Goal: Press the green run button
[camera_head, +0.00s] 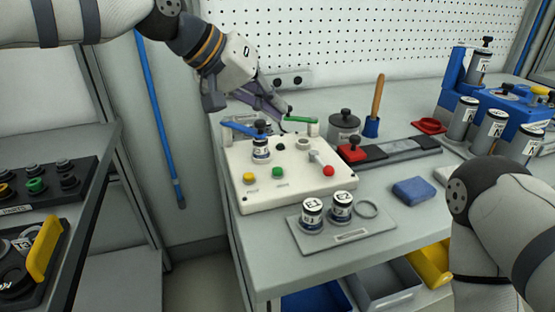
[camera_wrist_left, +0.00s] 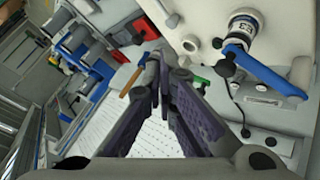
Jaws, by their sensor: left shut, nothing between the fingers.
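The green run button (camera_head: 278,172) sits on the sloped white control box (camera_head: 255,188), between a yellow button (camera_head: 249,178) and a red button (camera_head: 328,171). My left gripper (camera_head: 284,114) is shut and empty. It is above and behind the box's far edge, apart from the green button. In the left wrist view, its closed fingertips (camera_wrist_left: 160,62) show with the box (camera_wrist_left: 190,14) at the top; I cannot make out the green button there. My right arm shows at the lower right of the head view, but its gripper is out of view.
A small lever (camera_head: 315,157) is near the red button. A grey plate (camera_head: 352,236) with two labelled cylinders lies in front. A blue sponge-like block (camera_head: 414,190) lies to the right.

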